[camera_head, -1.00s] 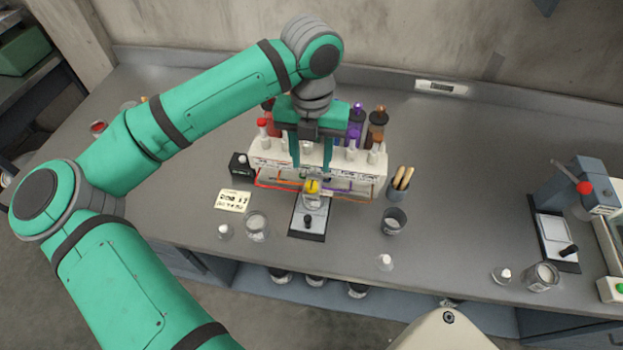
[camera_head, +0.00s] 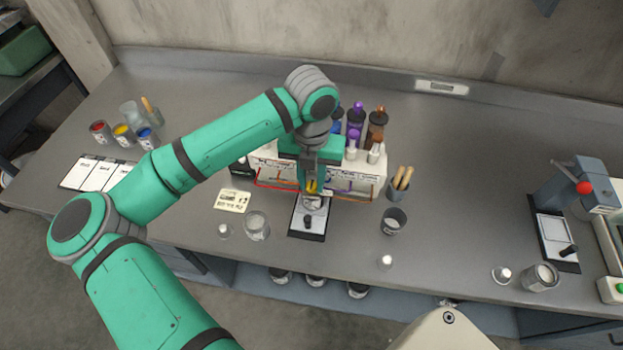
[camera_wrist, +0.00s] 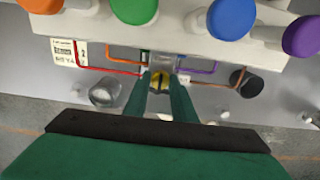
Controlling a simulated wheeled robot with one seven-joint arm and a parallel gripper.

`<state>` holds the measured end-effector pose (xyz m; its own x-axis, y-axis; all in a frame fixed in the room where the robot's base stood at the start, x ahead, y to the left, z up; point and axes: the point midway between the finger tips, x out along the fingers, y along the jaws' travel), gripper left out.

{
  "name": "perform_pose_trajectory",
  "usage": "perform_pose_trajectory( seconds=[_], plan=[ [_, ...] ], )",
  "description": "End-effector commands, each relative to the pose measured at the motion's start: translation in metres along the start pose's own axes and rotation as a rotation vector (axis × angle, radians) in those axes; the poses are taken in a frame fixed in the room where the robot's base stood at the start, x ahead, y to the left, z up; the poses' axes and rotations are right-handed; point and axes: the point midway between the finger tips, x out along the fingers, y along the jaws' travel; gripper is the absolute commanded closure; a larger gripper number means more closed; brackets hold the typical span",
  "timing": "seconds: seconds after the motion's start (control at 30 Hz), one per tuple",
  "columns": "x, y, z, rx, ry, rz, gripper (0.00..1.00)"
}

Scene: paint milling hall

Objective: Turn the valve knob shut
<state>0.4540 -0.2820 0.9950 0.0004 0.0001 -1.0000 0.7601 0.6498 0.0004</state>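The fingers partly hide the knob in both views.
Bottles with purple (camera_head: 356,133) and brown (camera_head: 377,122) caps stand at the rack's back right. A dark cup (camera_head: 393,221), a glass beaker (camera_head: 257,226) and a label card (camera_head: 233,200) lie around the front. The bench right of the cup is mostly clear.

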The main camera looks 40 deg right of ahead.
Motion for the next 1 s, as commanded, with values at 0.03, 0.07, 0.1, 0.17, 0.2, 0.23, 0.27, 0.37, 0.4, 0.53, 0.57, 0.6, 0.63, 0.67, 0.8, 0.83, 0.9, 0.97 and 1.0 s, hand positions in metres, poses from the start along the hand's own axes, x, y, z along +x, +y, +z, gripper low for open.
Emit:
perform_pose_trajectory(
  seconds=[0.03, 0.07, 0.1, 0.17, 0.2, 0.23, 0.27, 0.37, 0.4, 0.53, 0.57, 0.6, 0.63, 0.67, 0.8, 0.83, 0.9, 0.97, 1.0],
  plan=[
    [-0.0001, 0.0000, 0.0001, 0.000, 0.000, 0.000, 0.90],
    [-0.0002, 0.0000, 0.0001, 0.000, 0.000, 0.000, 0.97],
    [-0.0002, 0.0000, 0.0001, 0.000, 0.000, 0.000, 1.00],
    [-0.0002, 0.0001, 0.0001, 0.000, 0.000, 0.000, 1.00],
    [-0.0003, 0.0001, 0.0001, 0.001, 0.000, 0.000, 1.00],
    [-0.0003, 0.0001, 0.0001, 0.002, 0.000, 0.000, 1.00],
    [-0.0004, 0.0002, 0.0001, 0.004, 0.000, 0.000, 1.00],
    [-0.0005, 0.0003, 0.0002, 0.019, 0.000, 0.001, 1.00],
    [-0.0006, 0.0004, 0.0002, 0.028, -0.001, 0.001, 1.00],
    [-0.0008, 0.0005, 0.0001, 0.083, 0.000, 0.001, 1.00],
    [-0.0009, 0.0006, 0.0001, 0.099, 0.000, 0.001, 1.00],
    [-0.0010, 0.0008, 0.0001, 0.124, 0.000, 0.002, 1.00],
    [-0.0010, 0.0008, 0.0002, 0.146, 0.000, 0.002, 1.00],
    [-0.0009, 0.0009, 0.0002, 0.167, 0.000, 0.002, 1.00],
    [-0.0012, 0.0010, 0.0004, 0.288, -0.001, 0.003, 1.00],
    [-0.0010, 0.0010, 0.0002, 0.316, 0.000, 0.003, 1.00],
    [-0.0010, 0.0009, 0.0003, 0.383, 0.000, 0.003, 1.00],
    [-0.0012, 0.0011, 0.0004, 0.441, 0.000, 0.003, 1.00],
    [-0.0011, 0.0010, 0.0004, 0.478, -0.001, 0.003, 1.00]
  ],
)
